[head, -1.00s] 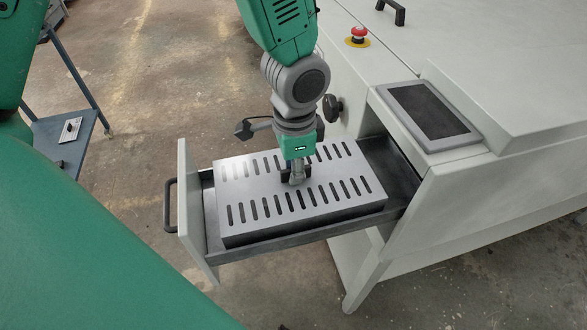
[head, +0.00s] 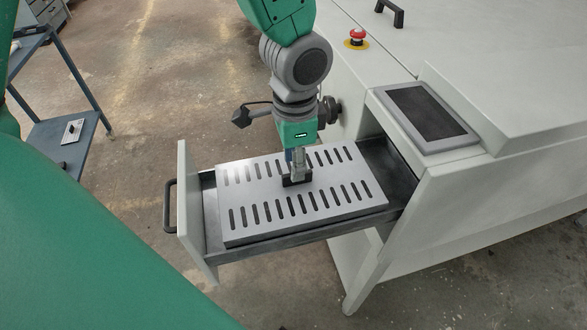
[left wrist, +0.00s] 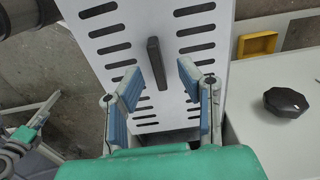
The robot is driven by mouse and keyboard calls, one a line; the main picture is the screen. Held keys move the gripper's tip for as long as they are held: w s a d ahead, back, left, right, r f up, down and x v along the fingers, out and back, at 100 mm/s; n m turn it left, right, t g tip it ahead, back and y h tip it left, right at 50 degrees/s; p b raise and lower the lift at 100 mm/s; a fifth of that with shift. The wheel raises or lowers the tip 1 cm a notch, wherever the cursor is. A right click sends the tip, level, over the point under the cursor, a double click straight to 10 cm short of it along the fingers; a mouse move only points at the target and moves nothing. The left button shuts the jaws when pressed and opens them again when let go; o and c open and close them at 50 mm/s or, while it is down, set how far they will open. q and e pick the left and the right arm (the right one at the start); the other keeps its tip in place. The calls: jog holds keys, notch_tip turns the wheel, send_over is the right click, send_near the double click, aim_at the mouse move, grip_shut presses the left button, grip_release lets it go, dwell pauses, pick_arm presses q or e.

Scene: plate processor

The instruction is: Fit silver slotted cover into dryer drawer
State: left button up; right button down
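The silver slotted cover (head: 265,210) lies in the pulled-out dryer drawer (head: 216,262), its top slightly above the drawer's side wall. It looks about level. A dark upright handle (head: 297,181) stands at its middle and also shows in the left wrist view (left wrist: 157,62). My left gripper (head: 299,168) is just above the handle. In the left wrist view its blue-padded fingers (left wrist: 158,86) are spread, with the handle between them in the picture and clear of both. My right gripper is not in view.
The drawer front with its black handle (head: 169,205) is at the left. The pale machine body (head: 480,200) fills the right, with a dark screen (head: 427,111) and a red stop button (head: 357,35). A blue-grey cart (head: 60,145) stands at left on open floor.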

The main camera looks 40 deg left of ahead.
pick_arm(q)
notch_tip(320, 180, up, 9)
jog(key=shift+a+p, duration=0.2)
jog(key=shift+p, duration=0.2)
jog(key=shift+d, duration=0.25)
jog(key=shift+s+f, duration=0.1)
